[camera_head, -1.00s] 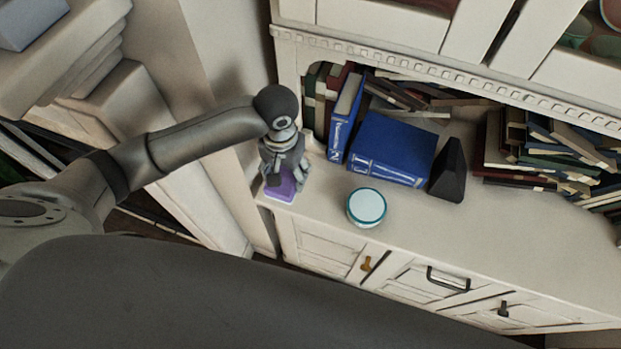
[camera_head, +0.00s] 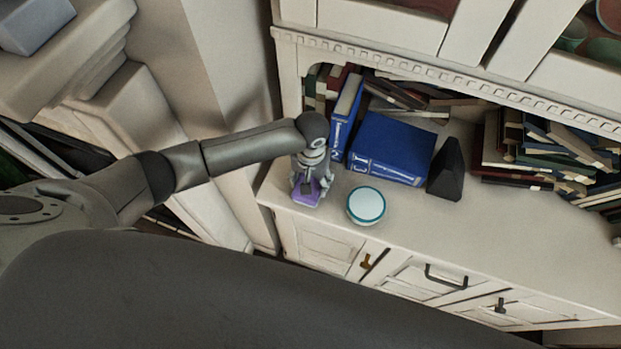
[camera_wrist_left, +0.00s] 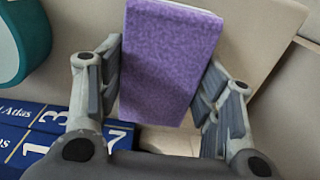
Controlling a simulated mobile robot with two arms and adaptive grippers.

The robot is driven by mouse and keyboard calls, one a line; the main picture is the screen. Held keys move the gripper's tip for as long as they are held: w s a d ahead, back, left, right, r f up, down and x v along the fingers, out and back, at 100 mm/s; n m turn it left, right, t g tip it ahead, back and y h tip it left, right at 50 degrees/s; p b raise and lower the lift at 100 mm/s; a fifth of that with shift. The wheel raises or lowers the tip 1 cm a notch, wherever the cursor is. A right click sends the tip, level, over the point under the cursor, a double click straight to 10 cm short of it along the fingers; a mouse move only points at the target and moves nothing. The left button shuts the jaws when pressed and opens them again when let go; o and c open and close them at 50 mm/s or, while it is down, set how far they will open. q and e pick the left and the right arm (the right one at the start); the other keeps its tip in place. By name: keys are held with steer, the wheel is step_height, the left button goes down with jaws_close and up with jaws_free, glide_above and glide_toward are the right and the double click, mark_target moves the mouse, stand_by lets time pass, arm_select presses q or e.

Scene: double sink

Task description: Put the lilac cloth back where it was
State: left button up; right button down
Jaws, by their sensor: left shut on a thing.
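The lilac cloth (camera_head: 307,195) looks like a thick, flat purple block at the left end of the white cabinet top (camera_head: 480,228). My left gripper (camera_head: 313,184) is shut on it, pointing down. I cannot tell whether the cloth touches the cabinet top. My right gripper is not in view.
A round white tin with a teal rim (camera_head: 366,205) stands just right of the cloth. Blue books (camera_head: 390,148) and a black wedge (camera_head: 447,170) stand behind. Piled books (camera_head: 545,150) fill the back right. The cabinet top's front right is clear.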

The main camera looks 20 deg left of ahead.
arm_select(q)
steer(key=o, duration=0.9)
steer(key=shift+r, duration=0.1)
step_height(320, 180, up, 12)
steer(key=shift+f+b, duration=0.1)
steer(key=shift+b, duration=0.4)
